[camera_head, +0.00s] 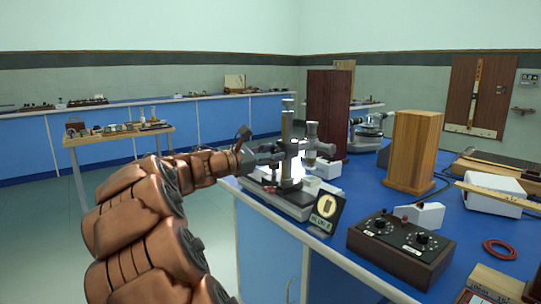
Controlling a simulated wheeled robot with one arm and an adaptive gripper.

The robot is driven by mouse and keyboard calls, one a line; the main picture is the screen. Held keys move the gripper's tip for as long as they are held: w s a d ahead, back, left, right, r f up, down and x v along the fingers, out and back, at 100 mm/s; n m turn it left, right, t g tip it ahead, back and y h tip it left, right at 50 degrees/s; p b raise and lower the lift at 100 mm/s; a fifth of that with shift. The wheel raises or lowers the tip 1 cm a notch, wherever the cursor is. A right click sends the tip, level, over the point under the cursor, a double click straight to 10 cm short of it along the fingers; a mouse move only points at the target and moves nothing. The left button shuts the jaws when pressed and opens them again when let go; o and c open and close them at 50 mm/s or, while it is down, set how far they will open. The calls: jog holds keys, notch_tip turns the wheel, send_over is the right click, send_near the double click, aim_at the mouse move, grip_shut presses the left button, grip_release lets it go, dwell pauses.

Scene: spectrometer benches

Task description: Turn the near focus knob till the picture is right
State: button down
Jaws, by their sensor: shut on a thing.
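A microscope-like instrument (287,122) with an upright metal column stands on a pale base (298,209) at the near left corner of the blue bench. My copper-coloured arm reaches in from the lower left. My gripper (278,151) is at the instrument's near side, shut on the near focus knob, which the fingers mostly hide. A small dark tilted display (326,212) stands in front of the base.
A dark control box (401,248) with dials lies to the right on the blue bench (352,199). A wooden block (413,150) and a dark red upright box (326,112) stand behind. A red ring (500,249) lies at the right. Open floor lies left of the bench.

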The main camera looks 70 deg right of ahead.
jog(key=m+b, duration=0.1)
jog(key=m, duration=0.2)
jog(key=m+b, duration=0.1)
jog(key=m, duration=0.2)
jog(key=shift+w+f+m+b, duration=0.15)
jog(key=shift+m+b, duration=0.15)
jog(key=shift+b, duration=0.05)
jog(key=m+b, duration=0.3)
jog(key=m, duration=0.1)
jog(key=shift+d, duration=0.1)
jog(key=shift+m+b, duration=0.75)
jog(key=shift+m, duration=0.55)
jog(key=shift+r, duration=0.2)
jog(key=c, duration=0.8)
grip_release()
jog(key=shift+o, duration=0.2)
jog(key=v, duration=1.2)
